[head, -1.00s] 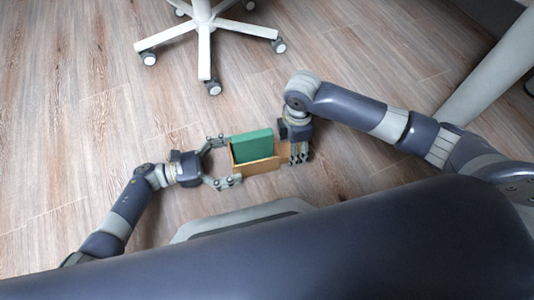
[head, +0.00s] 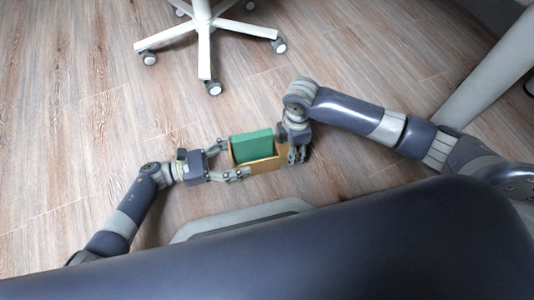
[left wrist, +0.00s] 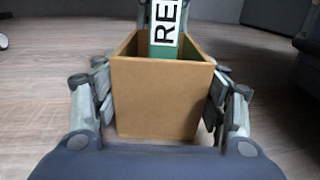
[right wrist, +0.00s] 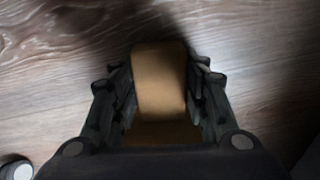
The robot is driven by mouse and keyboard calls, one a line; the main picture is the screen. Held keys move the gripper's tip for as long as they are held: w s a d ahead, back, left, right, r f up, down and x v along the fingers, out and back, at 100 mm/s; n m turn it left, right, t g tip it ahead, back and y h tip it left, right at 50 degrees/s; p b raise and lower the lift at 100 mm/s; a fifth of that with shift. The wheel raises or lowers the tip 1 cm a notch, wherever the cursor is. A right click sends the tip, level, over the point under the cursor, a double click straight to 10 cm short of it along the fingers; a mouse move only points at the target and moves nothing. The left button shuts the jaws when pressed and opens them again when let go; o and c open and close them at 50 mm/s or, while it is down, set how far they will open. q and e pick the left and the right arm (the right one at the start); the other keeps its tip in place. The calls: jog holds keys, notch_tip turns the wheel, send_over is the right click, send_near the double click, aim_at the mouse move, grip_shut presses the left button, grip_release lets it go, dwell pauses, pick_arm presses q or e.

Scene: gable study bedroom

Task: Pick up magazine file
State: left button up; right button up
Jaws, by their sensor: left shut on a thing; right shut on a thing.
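The magazine file (head: 262,166) is a tan, open-topped box with a green book (head: 252,146) standing in it. My left gripper (head: 232,160) is shut on the file's left end, a finger on each side. My right gripper (head: 294,155) is shut on its right end. In the right wrist view a tan part of the file (right wrist: 160,80) sits between the fingers. Whether the file touches the floor is hard to tell.
A white swivel chair base with casters (head: 205,45) stands on the wood floor (head: 100,110) beyond the file. A light grey post (head: 485,70) rises at the right.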

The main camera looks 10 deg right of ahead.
aim_at(237, 149)
pick_arm(q)
jog(key=shift+r, duration=0.15)
pick_arm(e)
jog(key=shift+a+r, duration=0.1)
